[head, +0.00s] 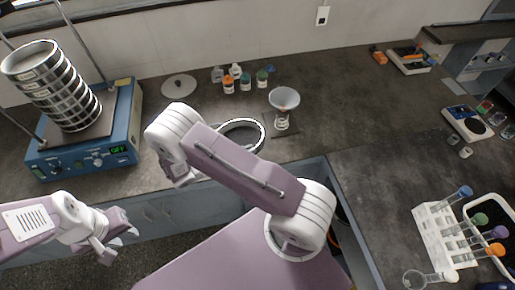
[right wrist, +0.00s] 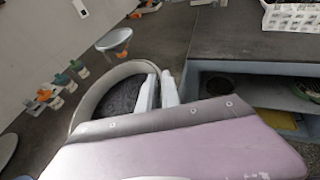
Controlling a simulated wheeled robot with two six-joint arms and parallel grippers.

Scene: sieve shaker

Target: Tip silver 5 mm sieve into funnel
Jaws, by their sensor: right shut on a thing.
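The silver sieve (head: 243,124) shows as a ring partly behind my right arm in the head view, just left of the funnel (head: 284,98). In the right wrist view the sieve (right wrist: 88,102) shows its pale rim and dark inside. My right gripper (right wrist: 158,92) is shut on its rim; the arm hides the fingers in the head view. The sieve's exact tilt and contents cannot be told. The funnel stands over a small glass vessel (head: 282,121) and also shows in the wrist view (right wrist: 115,38). My left gripper (head: 118,241) is open and empty at the lower left, before the bench.
A blue shaker (head: 85,151) with a tall sieve stack (head: 52,85) stands at the left. A round lid (head: 178,86) and several small bottles (head: 245,83) are at the back. A test-tube rack (head: 437,235) stands at the right. Bench right of the funnel is clear.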

